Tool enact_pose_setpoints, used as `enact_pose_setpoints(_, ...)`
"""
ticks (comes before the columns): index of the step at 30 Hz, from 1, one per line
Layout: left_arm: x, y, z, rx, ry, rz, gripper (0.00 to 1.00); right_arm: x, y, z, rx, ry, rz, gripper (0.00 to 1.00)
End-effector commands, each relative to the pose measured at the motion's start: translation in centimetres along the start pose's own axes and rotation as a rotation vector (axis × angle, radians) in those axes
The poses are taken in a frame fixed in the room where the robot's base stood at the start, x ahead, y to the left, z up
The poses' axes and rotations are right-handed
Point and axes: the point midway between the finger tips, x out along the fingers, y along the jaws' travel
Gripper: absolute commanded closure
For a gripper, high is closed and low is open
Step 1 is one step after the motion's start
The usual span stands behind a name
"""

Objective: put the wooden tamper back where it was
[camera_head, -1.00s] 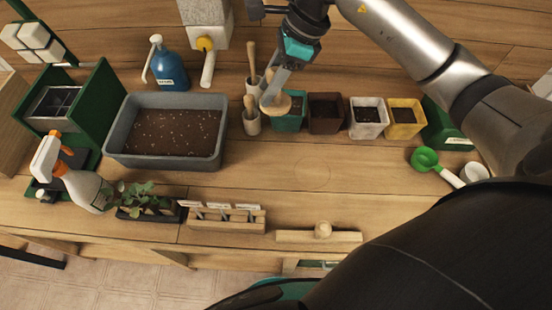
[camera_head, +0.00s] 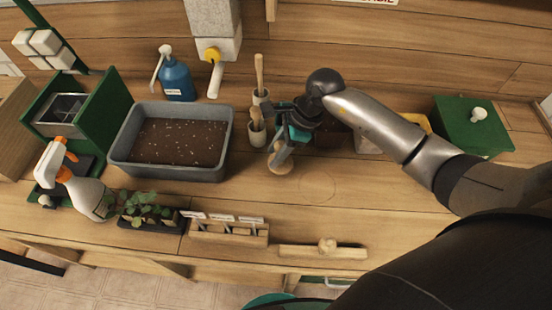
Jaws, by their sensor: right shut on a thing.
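My right gripper (camera_head: 283,150) is shut on the wooden tamper, mostly hiding its upper part. The tamper's round pale wooden base (camera_head: 281,166) shows below the fingers, in front of the pots and left of a faint ring mark (camera_head: 317,186) on the bench. I cannot tell whether the base touches the bench. The ring mark is bare. My left gripper is not in view.
A grey soil tub (camera_head: 120,158) stands left of the tamper, with two pale cups (camera_head: 256,136) holding wooden-handled tools between. A board with a round knob (camera_head: 327,245) lies in front. My right arm partly hides the pots; a green box (camera_head: 465,128) is right.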

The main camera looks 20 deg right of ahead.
Motion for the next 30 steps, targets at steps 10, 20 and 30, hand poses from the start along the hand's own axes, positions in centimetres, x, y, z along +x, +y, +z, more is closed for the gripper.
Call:
enact_pose_setpoints(10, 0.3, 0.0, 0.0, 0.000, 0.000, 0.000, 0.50, 2.9, 0.1, -1.3, 0.000, 0.000, 0.001, 1.00)
enact_pose_setpoints(20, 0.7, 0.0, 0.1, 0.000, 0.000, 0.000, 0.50, 3.2, 0.1, -1.4, 0.001, 0.000, 0.001, 0.56)
enact_pose_setpoints(30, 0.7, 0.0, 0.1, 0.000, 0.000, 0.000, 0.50, 3.2, 0.1, -1.4, 0.001, 0.000, 0.002, 0.29)
